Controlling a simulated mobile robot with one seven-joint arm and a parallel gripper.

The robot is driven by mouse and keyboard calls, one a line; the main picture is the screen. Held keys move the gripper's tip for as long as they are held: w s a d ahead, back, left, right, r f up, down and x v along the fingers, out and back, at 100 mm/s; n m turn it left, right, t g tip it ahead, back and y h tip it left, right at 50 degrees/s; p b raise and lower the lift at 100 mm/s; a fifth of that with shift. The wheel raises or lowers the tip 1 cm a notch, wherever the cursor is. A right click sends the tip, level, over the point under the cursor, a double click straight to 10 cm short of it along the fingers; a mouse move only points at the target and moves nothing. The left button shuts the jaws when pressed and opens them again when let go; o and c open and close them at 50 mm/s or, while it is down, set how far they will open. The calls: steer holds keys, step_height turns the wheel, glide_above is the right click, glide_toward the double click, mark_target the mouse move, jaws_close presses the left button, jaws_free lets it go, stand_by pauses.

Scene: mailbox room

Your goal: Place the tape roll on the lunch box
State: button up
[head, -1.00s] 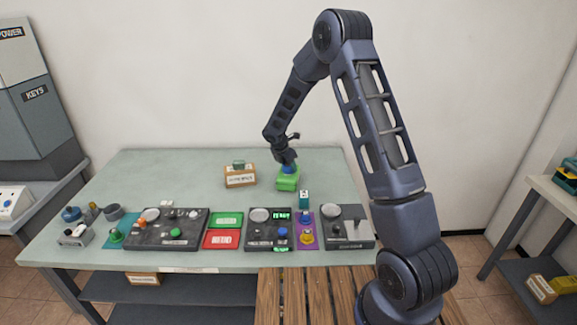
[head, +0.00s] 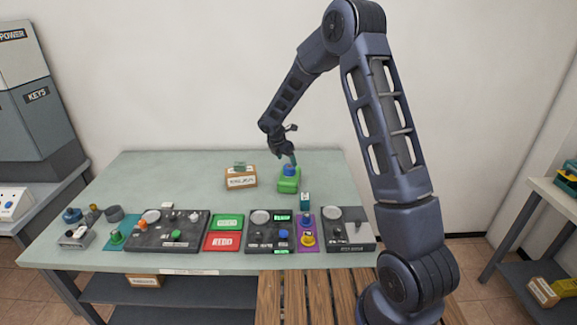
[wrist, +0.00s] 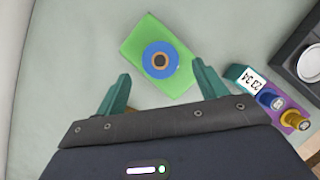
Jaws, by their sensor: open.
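The blue tape roll (head: 289,170) lies flat on the green lunch box (head: 288,186) on the far part of the table. In the wrist view the tape roll (wrist: 149,62) is a blue ring with a brown core, resting on the box's top (wrist: 182,85). My gripper (head: 291,157) is just above the roll. In the wrist view my gripper (wrist: 161,69) is open, with one teal finger on each side, and both fingers stand apart from the roll.
A cardboard box (head: 240,179) with a small green item on it stands left of the lunch box. A teal block (head: 305,202) stands just in front. Dark consoles (head: 168,231) and green and red trays line the near edge. The table's back left is clear.

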steer(key=v, duration=0.6)
steer(key=s+d+r+m, duration=1.3)
steer(key=s+d+r, duration=0.3)
steer(key=d+r, duration=0.35)
steer(key=s+d+m+y, duration=0.1)
steer(key=s+d+m, duration=0.2)
steer(key=s, duration=0.4)
steer(key=s+d+r+m+t+y, duration=0.1)
steer(key=s+d+m, duration=0.2)
steer(key=s+m, duration=0.3)
steer(key=s+d+r+m+y, duration=0.1)
steer(key=s+d+m, duration=0.2)
steer(key=s, duration=0.7)
steer(key=shift+d+m, duration=0.35)
steer(key=shift+m, duration=0.65)
